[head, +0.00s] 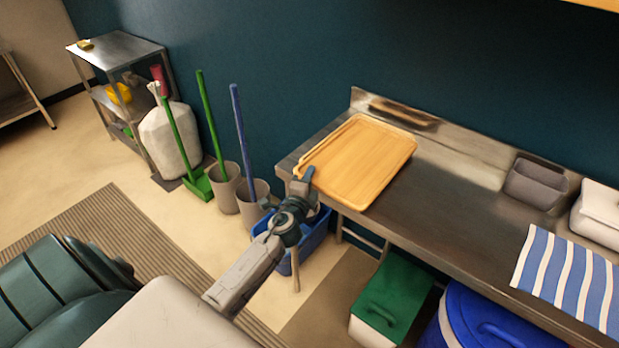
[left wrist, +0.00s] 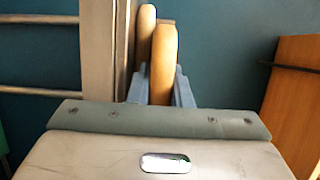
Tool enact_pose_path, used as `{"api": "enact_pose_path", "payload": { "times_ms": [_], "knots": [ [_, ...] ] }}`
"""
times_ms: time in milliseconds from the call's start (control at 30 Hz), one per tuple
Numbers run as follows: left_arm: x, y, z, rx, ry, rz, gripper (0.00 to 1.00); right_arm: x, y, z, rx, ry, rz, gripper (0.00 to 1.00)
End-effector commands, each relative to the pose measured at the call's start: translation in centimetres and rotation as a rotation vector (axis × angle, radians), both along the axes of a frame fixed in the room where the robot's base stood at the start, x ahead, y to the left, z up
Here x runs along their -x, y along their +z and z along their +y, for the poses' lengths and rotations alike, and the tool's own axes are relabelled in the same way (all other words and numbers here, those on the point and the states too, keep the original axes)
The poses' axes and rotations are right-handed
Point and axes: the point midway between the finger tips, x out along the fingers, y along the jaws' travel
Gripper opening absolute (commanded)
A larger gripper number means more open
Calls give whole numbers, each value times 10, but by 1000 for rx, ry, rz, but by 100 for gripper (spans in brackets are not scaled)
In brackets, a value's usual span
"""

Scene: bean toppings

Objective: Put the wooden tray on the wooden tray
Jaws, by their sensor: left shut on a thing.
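A light wooden tray (head: 365,160) lies on the left end of the steel counter. A second tray rim (head: 327,143) shows along its left edge, so two trays appear stacked, slightly offset. My left gripper (head: 304,180) is at the front left corner of the trays, shut on a tray edge. In the left wrist view two rounded wooden edges show side by side; the thicker, nearer tray edge (left wrist: 163,62) is between the fingers (left wrist: 160,92). The other tray edge (left wrist: 146,35) is close beside it, and I cannot tell whether it is also gripped. My right gripper is not in view.
The steel counter (head: 440,205) is clear right of the trays up to a grey bin (head: 536,184) and a striped cloth (head: 570,275). Below stand a green box (head: 392,300), a blue lidded bin (head: 490,320) and a blue bucket (head: 312,242). Brooms stand left.

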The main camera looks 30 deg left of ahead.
Motion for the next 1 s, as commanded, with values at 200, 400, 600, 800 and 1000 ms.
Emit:
{"api": "enact_pose_path", "payload": {
  "times_ms": [200,400,600,800,1000],
  "knots": [
    [0,-1,0,0,0,0,27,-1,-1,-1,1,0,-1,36],
    [0,0,0,0,0,0,27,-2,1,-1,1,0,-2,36],
    [22,-3,-6,0,0,2,27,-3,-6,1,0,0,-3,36],
    [64,-4,-18,-1,-1,1,27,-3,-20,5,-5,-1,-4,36],
    [99,-3,-28,1,-1,2,27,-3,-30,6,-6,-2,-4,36]
  ]
}}
